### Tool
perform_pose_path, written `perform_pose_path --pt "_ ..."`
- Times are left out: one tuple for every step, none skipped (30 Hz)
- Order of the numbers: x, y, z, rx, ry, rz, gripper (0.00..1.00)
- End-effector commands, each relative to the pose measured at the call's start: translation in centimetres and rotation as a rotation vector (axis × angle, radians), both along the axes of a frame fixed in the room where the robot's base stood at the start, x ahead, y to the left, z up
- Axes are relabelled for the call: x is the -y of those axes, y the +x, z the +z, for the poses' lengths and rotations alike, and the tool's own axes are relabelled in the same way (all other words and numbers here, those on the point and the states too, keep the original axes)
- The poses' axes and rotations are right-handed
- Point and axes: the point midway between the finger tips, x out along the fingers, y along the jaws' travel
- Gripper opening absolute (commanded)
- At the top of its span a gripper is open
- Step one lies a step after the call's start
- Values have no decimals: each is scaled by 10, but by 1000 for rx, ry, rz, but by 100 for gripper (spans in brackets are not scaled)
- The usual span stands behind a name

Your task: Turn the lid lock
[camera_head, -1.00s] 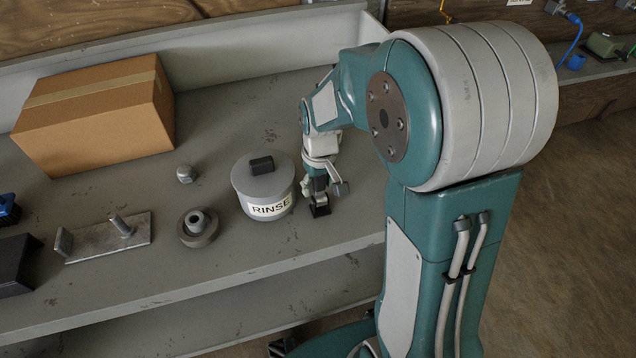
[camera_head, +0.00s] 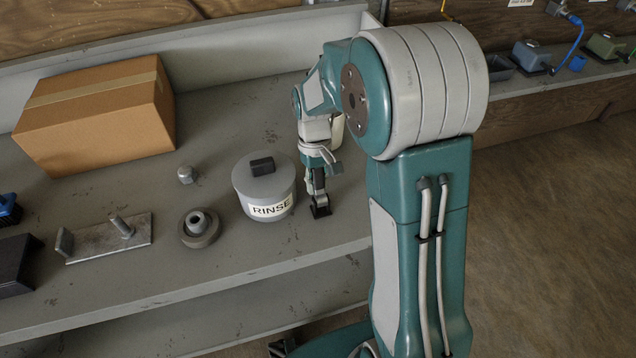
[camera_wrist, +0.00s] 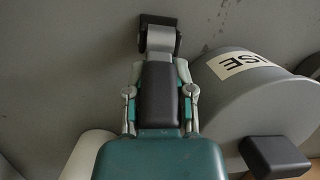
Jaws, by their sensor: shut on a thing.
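A grey round pot (camera_head: 266,195) with a RINSE label stands on the grey shelf. A black bar-shaped knob (camera_head: 262,165) is on top of its lid. In the wrist view, the pot (camera_wrist: 265,95) is on the right and its black knob (camera_wrist: 273,156) at lower right. My gripper (camera_head: 318,198) points down just right of the pot, apart from its knob. It is shut on a small dark piece (camera_wrist: 157,21) low at the shelf surface. A grey rounded part shows in front of this piece, which is partly hidden. I cannot tell what the piece is.
A cardboard box (camera_head: 95,115) stands at the back left. A hex nut (camera_head: 186,174), a flanged round part (camera_head: 199,229) and a metal plate with a bolt (camera_head: 108,240) lie left of the pot. A pale cylinder (camera_head: 338,128) is partly hidden behind my arm. The shelf front is mostly clear.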

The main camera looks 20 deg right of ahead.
Motion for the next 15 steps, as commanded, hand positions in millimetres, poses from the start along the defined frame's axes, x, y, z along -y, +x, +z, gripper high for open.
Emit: perform_pose_path --pt "0 2 -3 -46 0 0 0" --pt "0 2 -4 -72 0 0 0" --pt "0 4 -5 -107 0 -1 0" --pt "0 5 -5 -131 0 -1 0" --pt "0 5 -7 -157 0 -1 0" --pt "0 7 -7 -190 0 -1 0" --pt "0 7 -8 -214 0 0 0" --pt "0 8 -9 -237 0 0 0" --pt "0 9 -10 -266 0 0 0" --pt "0 10 -10 -289 0 -1 0" --pt "0 10 -11 -310 0 0 0" --pt "0 10 -11 -337 0 0 0" --pt "0 11 -12 -354 1 -1 0" --pt "0 11 -12 -371 1 0 0" --pt "0 11 -13 -395 0 0 0"
